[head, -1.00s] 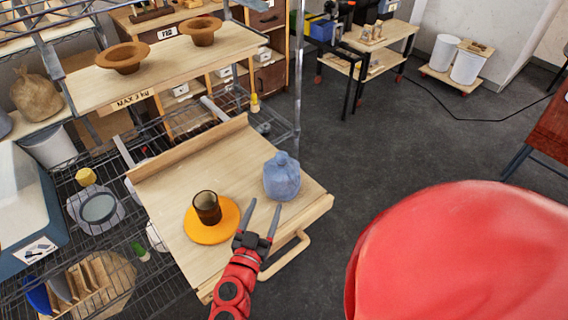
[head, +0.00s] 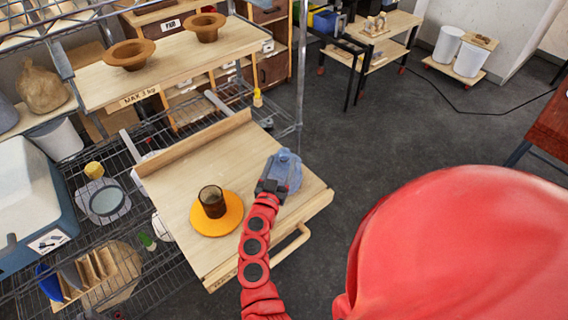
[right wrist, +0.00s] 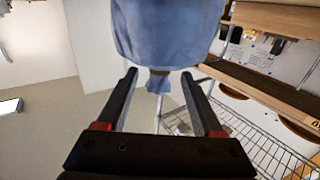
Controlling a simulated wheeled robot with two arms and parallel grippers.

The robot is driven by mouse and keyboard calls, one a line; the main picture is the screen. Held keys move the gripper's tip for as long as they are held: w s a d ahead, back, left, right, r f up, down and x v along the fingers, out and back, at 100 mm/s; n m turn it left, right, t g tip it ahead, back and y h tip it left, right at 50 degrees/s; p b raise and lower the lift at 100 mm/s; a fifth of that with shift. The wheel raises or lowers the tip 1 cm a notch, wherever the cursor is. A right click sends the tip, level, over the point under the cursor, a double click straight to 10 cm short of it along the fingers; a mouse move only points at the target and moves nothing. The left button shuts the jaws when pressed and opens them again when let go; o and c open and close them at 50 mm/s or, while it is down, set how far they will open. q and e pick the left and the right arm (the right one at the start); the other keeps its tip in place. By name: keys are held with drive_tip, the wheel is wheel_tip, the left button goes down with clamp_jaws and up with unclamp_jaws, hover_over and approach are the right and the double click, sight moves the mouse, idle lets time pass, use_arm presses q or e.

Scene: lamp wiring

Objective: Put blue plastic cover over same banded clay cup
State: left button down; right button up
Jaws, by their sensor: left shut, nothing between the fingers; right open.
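The blue plastic cover (head: 290,168), a bag-like shape with a knotted top, stands on the right part of the wooden board. It fills the top of the right wrist view (right wrist: 168,35), its knot hanging down in that picture. My right gripper (head: 274,178) is at the cover's near left side, hiding part of it. In the right wrist view its fingers (right wrist: 159,74) are apart, one on each side of the knot, not closed on it. A dark brown cup (head: 212,203) stands upright and uncovered on an orange saucer (head: 229,225), left of the cover. My left gripper is not in view.
The wooden board (head: 182,185) has a raised back edge and a handle (head: 292,243) at its front. Wire shelving lies left of it. A higher shelf (head: 165,68) holds two brown hat-shaped clay pieces. Open floor lies to the right.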

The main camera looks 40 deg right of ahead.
sight(283, 160)
drive_tip(key=x, duration=0.2)
drive_tip(key=shift+w+d+r+p, duration=0.2)
drive_tip(key=shift+d+r+p, duration=0.1)
drive_tip(key=shift+p, duration=0.05)
drive_tip(key=shift+w+d+f, duration=0.25)
drive_tip(key=shift+d, duration=0.05)
drive_tip(key=shift+c, duration=0.2)
clamp_jaws()
